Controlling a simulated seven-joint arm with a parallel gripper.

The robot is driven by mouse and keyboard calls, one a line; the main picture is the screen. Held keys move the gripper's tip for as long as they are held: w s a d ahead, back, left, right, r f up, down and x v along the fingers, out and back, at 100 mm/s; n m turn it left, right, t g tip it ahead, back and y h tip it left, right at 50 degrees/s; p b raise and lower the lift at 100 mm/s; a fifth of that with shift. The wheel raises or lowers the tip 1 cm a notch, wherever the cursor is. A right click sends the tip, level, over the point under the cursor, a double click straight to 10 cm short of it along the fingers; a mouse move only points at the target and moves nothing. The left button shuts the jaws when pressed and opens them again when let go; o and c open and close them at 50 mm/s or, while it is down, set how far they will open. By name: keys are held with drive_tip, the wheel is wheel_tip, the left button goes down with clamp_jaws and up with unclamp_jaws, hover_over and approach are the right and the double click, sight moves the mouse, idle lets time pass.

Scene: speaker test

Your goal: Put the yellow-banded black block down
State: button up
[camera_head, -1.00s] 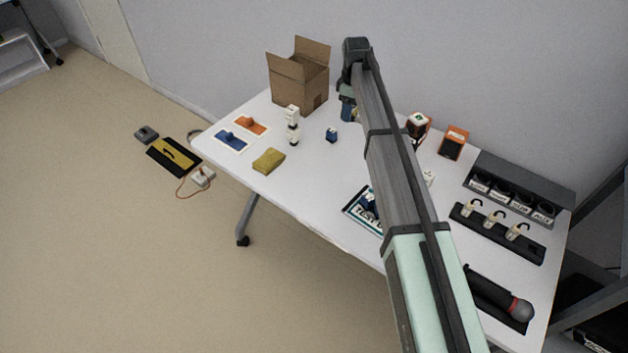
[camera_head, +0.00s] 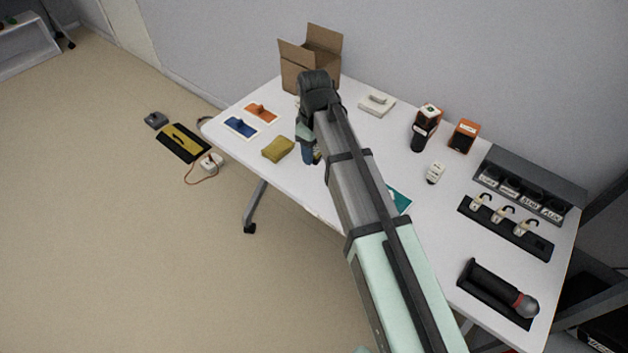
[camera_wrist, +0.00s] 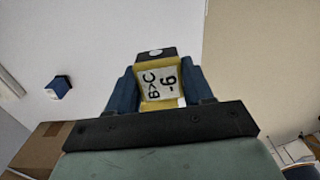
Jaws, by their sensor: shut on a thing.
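The yellow-banded black block (camera_wrist: 158,82) is between the blue fingers of my gripper (camera_wrist: 160,92) in the wrist view. Its black end with a white dot, its yellow band and a white label with black marks show. My gripper is shut on it. In the head view my gripper (camera_head: 309,154) is over the left half of the white table (camera_head: 345,205), right of the yellow sponge. My arm hides the held block there. I cannot tell whether the block touches the table.
A small blue block (camera_wrist: 58,87) stands on the table in the wrist view. The yellow sponge (camera_head: 278,148), blue card (camera_head: 240,126), orange card (camera_head: 261,112) and open cardboard box (camera_head: 309,62) are nearby. A dark microphone (camera_head: 495,287) lies at the right.

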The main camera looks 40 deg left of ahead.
sight(314, 181)
drive_tip(key=shift+f+m, duration=0.1)
drive_tip(key=shift+m, duration=0.3)
drive_tip(key=shift+f, duration=4.9)
drive_tip(key=shift+f, duration=0.15)
drive_tip(key=o, duration=1)
drive_tip(key=shift+o, duration=0.2)
wheel_tip(314, 181, up, 12)
drive_tip(key=shift+r, duration=0.15)
